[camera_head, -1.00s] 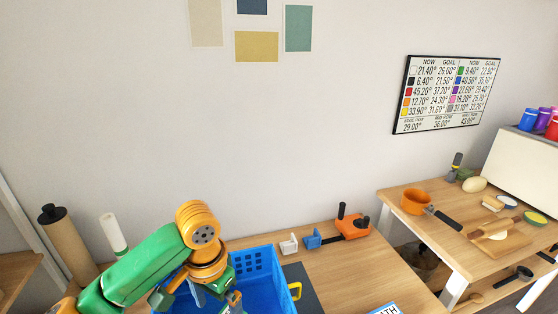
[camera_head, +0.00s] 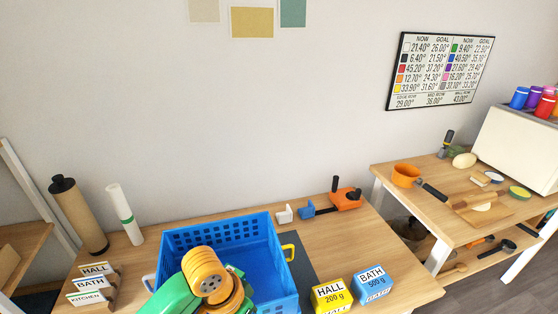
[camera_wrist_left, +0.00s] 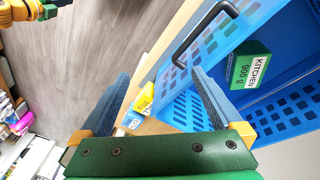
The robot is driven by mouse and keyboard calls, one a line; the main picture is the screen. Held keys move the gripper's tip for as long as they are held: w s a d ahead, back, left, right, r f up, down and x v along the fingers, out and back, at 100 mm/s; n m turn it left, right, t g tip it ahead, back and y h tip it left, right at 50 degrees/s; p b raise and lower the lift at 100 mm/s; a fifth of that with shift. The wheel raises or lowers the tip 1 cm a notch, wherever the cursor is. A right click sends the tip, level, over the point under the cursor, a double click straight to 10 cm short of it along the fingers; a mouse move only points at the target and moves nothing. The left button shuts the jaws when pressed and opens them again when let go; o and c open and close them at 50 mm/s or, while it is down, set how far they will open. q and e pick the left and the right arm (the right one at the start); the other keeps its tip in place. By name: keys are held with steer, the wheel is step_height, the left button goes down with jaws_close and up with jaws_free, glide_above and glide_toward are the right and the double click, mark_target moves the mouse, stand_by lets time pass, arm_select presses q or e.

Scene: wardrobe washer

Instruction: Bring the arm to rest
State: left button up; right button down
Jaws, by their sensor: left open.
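My left arm, green with orange joints, comes in low in the head view (camera_head: 207,278), in front of the blue crate (camera_head: 277,222). Its gripper is hidden there. In the left wrist view my left gripper (camera_wrist_left: 160,98) is open, with two blue-grey fingers wide apart and nothing between them. The crate (camera_wrist_left: 232,45) lies beyond and beside the right finger in that view. A green block marked KITCHEN 900 g (camera_wrist_left: 250,67) sits inside the crate. A green and orange arm part shows at the top left of the wrist view; no right gripper can be made out.
A yellow HALL block (camera_head: 328,295) and a blue BATH block (camera_head: 373,282) stand right of the crate. Label signs (camera_head: 92,283) stand left. An orange clamp-like tool (camera_head: 345,197) lies behind. A second table (camera_head: 440,190) stands right. Grey floor (camera_wrist_left: 95,45) is open.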

arm_select(q)
steer(key=s+f+n+t+h, duration=0.1)
steer(key=s+f+n+t, duration=0.1)
steer(key=s+f, duration=0.3)
steer(key=s+a+f+n+y, duration=0.2)
steer(key=s+a+n+y, duration=0.1)
steer(key=s+a, duration=0.65)
step_height(320, 180, down, 22)
steer(key=a+b, duration=0.1)
steer(key=b, duration=0.5)
steer(key=s+a+f+g+b, duration=0.1)
steer(key=s+f+b, duration=0.3)
steer(key=s+f, duration=0.8)
step_height(320, 180, down, 4)
steer(key=shift+s+a+r+g, duration=0.15)
steer(key=shift+a+r+g, duration=0.1)
steer(key=shift+a+g, duration=0.25)
steer(key=shift+a, duration=0.1)
